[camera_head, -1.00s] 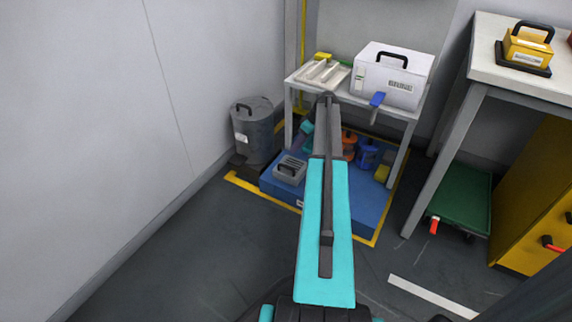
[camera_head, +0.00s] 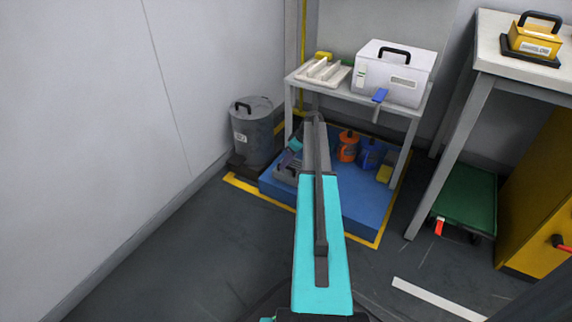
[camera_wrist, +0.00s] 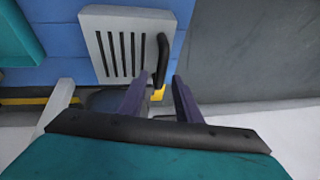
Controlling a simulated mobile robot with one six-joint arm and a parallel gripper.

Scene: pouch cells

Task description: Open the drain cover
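The drain cover (camera_wrist: 121,50) is a light grey slatted grate with a black bar handle (camera_wrist: 163,55) along its right side in the wrist view. It lies on the blue platform (camera_wrist: 60,45). In the head view the drain cover (camera_head: 284,173) is partly hidden by my arm. My gripper (camera_wrist: 158,79) is open, with two dark purple fingers. In the wrist view the handle's near end shows between the fingertips; I cannot tell how far apart in depth they are. Nothing is held. In the head view my gripper (camera_head: 290,156) is small and partly hidden above the cover.
A grey lidded bin (camera_head: 253,135) stands left of the platform. Orange (camera_head: 347,146) and blue (camera_head: 369,155) containers stand on the platform's right part. A shelf table above holds a white box (camera_head: 390,75). Open floor (camera_head: 210,250) lies in front.

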